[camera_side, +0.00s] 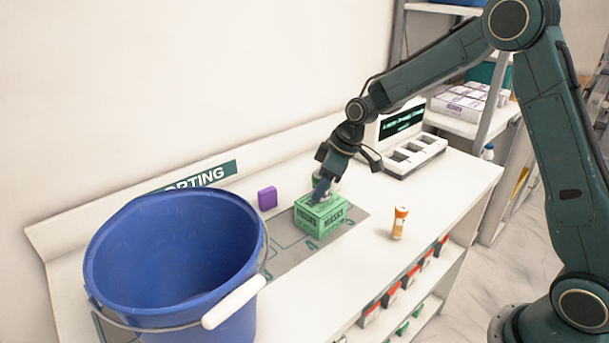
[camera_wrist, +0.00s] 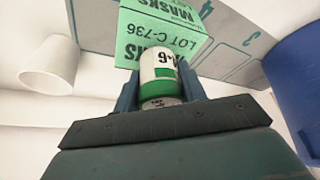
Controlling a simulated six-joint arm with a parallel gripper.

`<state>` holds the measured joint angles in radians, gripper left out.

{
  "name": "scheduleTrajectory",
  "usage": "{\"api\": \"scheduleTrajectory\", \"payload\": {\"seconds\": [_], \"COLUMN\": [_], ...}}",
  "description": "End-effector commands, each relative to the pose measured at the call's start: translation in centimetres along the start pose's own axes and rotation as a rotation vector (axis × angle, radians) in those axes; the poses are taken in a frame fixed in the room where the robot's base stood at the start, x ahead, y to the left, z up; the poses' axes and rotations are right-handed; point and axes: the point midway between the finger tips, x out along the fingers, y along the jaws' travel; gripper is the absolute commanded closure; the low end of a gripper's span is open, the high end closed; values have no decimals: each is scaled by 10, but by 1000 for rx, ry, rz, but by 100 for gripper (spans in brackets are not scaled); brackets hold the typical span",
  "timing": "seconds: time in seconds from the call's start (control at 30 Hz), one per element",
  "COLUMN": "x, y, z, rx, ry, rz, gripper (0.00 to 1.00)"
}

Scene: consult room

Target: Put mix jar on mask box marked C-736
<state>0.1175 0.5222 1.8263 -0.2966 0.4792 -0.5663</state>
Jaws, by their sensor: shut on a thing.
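The mix jar (camera_wrist: 158,66), white with a green band, is between the fingers of my gripper (camera_wrist: 159,86) in the wrist view. The gripper is shut on it. The green mask box (camera_wrist: 160,32) reads LOT C-736, upside down, just beyond the jar. In the side view the box (camera_side: 321,219) lies on the mat, and my gripper (camera_side: 321,190) is right over its top. The jar is mostly hidden by the fingers there, and I cannot tell whether it touches the box.
A large blue bucket (camera_side: 175,265) stands at the front left. A purple box (camera_side: 267,198) is behind the mask box to the left. An orange and white bottle (camera_side: 399,222) stands on bare table to the right. A white device with a screen (camera_side: 408,145) is at the back.

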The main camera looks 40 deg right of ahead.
Motion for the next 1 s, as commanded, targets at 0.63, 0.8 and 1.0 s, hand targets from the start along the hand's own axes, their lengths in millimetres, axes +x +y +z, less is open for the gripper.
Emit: {"api": "scheduleTrajectory", "payload": {"seconds": [0.63,0.8,1.0], "x": [9,9,7], "y": [0,0,0], "z": [4,4,3], "rx": [-1,-1,-1], "ry": [0,0,1], "rz": [0,0,0], "gripper": [37,37,37]}}
